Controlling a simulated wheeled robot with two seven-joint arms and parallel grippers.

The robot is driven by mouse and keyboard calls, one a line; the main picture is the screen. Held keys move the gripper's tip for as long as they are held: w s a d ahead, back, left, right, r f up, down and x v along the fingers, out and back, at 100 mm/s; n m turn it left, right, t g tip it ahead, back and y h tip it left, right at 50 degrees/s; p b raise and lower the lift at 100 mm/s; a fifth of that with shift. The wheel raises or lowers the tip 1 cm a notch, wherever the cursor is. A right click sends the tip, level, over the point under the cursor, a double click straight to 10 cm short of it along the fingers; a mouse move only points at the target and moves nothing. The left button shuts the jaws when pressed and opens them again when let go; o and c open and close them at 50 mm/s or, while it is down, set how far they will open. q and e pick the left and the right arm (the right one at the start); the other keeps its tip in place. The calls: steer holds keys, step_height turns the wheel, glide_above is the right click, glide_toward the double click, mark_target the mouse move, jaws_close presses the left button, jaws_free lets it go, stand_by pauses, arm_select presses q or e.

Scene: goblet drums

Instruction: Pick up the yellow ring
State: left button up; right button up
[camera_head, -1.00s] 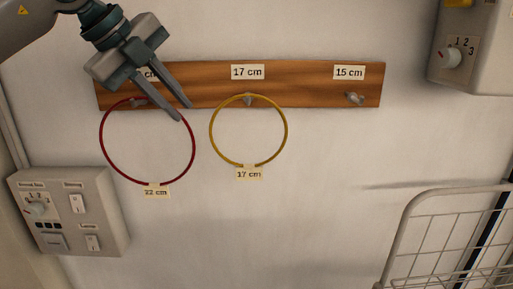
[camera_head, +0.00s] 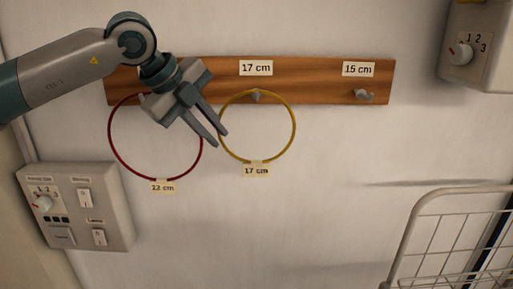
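The yellow ring (camera_head: 294,127) hangs from the middle hook of a wooden board (camera_head: 315,89) on the wall, below the "17 cm" label. A small "17 cm" tag (camera_head: 256,170) is at its bottom. My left gripper (camera_head: 220,139) is open, its two fingers apart and pointing down and right. Its fingertips are at the ring's left edge in the picture. I cannot tell whether the ring's edge lies between them or behind them. My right gripper is not in view.
A red ring (camera_head: 122,161) hangs left, partly behind my gripper. The right hook (camera_head: 363,95) under "15 cm" is empty. A switch box (camera_head: 115,205) is at lower left, another control box (camera_head: 490,50) at upper right, a wire basket (camera_head: 412,210) at lower right.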

mark_target(232, 152)
arm_select(q)
steer(key=shift+w+d+f, duration=0.15)
steer(key=shift+w+f, duration=0.05)
steer(key=shift+f, duration=0.3)
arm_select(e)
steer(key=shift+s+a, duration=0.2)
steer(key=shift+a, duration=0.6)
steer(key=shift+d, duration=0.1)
arm_select(q)
steer(key=x, duration=0.5)
steer(key=shift+w+d+f+p, duration=0.2)
steer(key=shift+f+p, duration=0.1)
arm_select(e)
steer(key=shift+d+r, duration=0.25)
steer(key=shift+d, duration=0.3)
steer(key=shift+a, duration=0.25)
arm_select(q)
jaws_close()
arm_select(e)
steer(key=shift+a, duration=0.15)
